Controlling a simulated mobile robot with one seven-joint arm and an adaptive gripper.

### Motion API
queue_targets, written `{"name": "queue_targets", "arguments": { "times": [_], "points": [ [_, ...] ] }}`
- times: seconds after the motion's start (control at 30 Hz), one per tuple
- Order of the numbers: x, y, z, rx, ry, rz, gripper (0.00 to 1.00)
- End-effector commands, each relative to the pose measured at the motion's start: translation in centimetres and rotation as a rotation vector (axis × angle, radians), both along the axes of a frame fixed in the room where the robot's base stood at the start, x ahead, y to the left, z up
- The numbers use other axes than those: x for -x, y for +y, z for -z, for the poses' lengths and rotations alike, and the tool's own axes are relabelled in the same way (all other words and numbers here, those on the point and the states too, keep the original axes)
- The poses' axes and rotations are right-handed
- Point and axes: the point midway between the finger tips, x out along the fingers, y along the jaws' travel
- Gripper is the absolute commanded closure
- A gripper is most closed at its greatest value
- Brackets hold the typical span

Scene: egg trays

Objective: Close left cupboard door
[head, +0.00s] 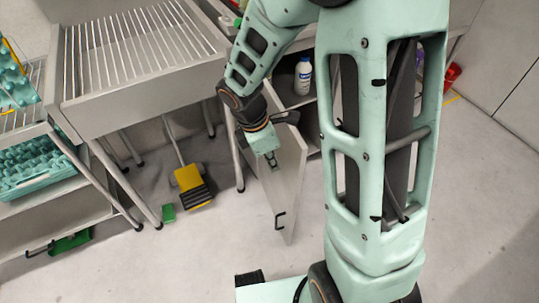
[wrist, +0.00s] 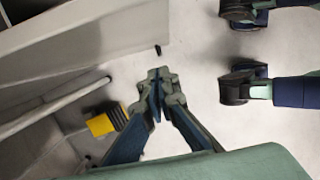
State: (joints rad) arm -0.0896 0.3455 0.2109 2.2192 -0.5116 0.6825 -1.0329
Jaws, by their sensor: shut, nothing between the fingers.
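The left cupboard door (head: 287,180) is a pale grey panel standing swung open, out from the cupboard. Its black handle (head: 280,220) is on the face turned to the left, near the free edge. My gripper (head: 272,163) points down beside the upper part of this face in the head view; whether it touches the door cannot be told. In the wrist view my gripper (wrist: 160,82) is shut with nothing between the fingertips. A pale panel, likely the door (wrist: 100,38), fills the upper left there, apart from the fingertips. My arm hides part of the cupboard.
A white bottle (head: 303,76) stands inside the open cupboard. A slatted metal table (head: 140,95) with legs is to the left. A yellow and black brush (head: 192,185) and a green piece (head: 168,213) are on the floor. Floor in front of the door is clear.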

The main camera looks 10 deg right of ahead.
Motion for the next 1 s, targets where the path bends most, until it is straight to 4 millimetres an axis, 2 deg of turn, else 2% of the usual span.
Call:
{"name": "queue_targets", "arguments": {
  "times": [0.03,0.1,0.2,0.4,1.0],
  "points": [
    [0.1,-0.3,1.5,0.001,0.004,0.001,1.0],
    [-0.1,-0.8,2.4,0.001,0.002,0.001,1.0],
    [-0.5,-2.5,1.9,0.0,-0.002,0.006,1.0],
    [-0.8,-4.2,1.8,0.0,-0.002,0.001,1.0],
    [-0.8,-4.7,1.7,0.0,-0.001,-0.003,1.0]
  ]
}}
